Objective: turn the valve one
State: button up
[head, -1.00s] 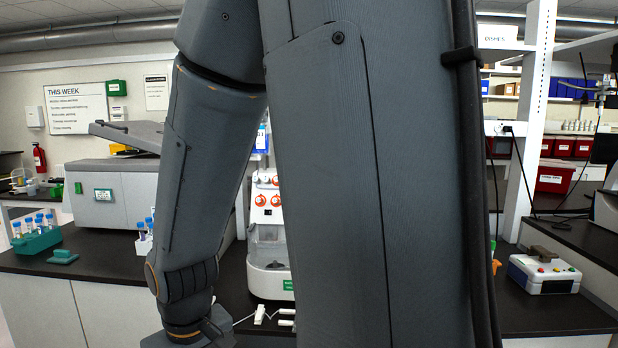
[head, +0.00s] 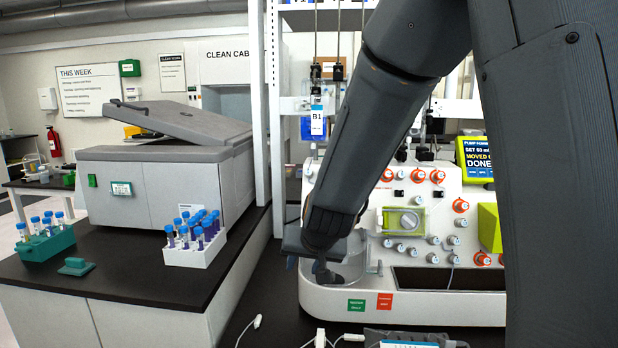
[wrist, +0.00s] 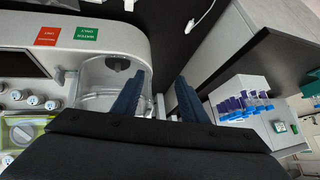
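The cell processor (head: 400,305) is a white machine at the right of the head view. Its front panel carries orange-ringed knobs (head: 437,176) and several small grey round knobs (head: 433,258); I cannot read which one is valve one. Some grey knobs also show at the left of the wrist view (wrist: 52,104). My arm hides part of the panel.
A white rack of blue-capped tubes (head: 195,256) and a green tube rack (head: 45,246) stand on the left bench. A grey lidded instrument (head: 160,185) is behind them. White cables (head: 257,322) lie on the dark counter. A yellow-framed screen (head: 476,157) stands upper right.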

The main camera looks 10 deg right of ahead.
jog(key=w+a+r+m+t+h+b, duration=0.1)
jog(key=w+r+m+t+h, duration=0.15)
jog(key=w+r, duration=0.45)
jog(key=w+a+r+m+t+h, duration=0.1)
jog(key=w+r+m+t, duration=0.2)
jog(key=w, duration=0.8)
jog(key=m+h+b, duration=0.1)
jog(key=m+h, duration=0.9)
send_near(306, 174)
jog(key=x, duration=0.2)
jog(key=shift+n+y, duration=0.35)
jog(key=x, duration=0.2)
jog(key=p+x, duration=0.1)
jog(key=x, duration=0.4)
jog(key=shift+r+p, duration=0.25)
jog(key=shift+p, duration=0.1)
grip_shut()
